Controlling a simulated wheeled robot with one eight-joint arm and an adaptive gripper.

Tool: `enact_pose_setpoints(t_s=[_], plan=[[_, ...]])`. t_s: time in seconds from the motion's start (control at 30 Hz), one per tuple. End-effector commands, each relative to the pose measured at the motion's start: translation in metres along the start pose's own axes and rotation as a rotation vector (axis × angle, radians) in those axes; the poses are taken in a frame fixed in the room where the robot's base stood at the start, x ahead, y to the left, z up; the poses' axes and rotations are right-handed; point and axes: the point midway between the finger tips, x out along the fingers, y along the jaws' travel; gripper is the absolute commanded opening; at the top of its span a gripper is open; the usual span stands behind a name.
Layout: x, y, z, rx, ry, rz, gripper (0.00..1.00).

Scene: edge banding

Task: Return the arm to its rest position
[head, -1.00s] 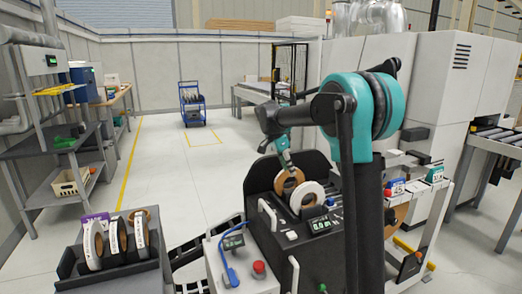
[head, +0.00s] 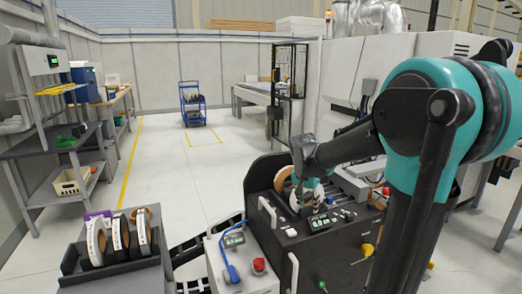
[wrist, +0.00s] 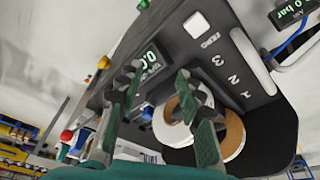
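My arm (head: 420,110) reaches in from the right, its forearm running left over the black machine (head: 345,245). My gripper (wrist: 158,78) shows in the wrist view with its two green-padded fingers spread apart and nothing between them. In the head view, my gripper is small and dark near the machine's rolls, and its fingertips are hard to make out. A brown-edged roll (head: 283,180) and a white roll (head: 294,201) stand on the machine. In the wrist view, the white roll (wrist: 172,130) and the brown roll (wrist: 235,136) lie beyond the fingers, partly hidden by one.
A rack of several rolls (head: 68,262) stands at the lower left. A grey box with a red button (head: 259,265) and blue hose is beside the machine. Shelving (head: 60,150) lines the left wall. A blue cart (head: 192,105) stands far back; the floor before it is clear.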

Motion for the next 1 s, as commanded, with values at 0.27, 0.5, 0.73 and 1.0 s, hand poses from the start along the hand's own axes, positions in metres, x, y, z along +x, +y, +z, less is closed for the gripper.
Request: enact_pose_setpoints(t_s=[0.27, 0.5, 0.73, 1.0], plan=[[0.046, 0.094, 0.107, -0.353, 0.023, -0.138, 0.37], [0.073, 0.134, 0.171, -0.555, 0.072, -0.207, 0.37], [0.078, 0.141, 0.184, -0.601, 0.086, -0.22, 0.37], [0.077, 0.141, 0.183, -0.599, 0.085, -0.219, 0.37]])
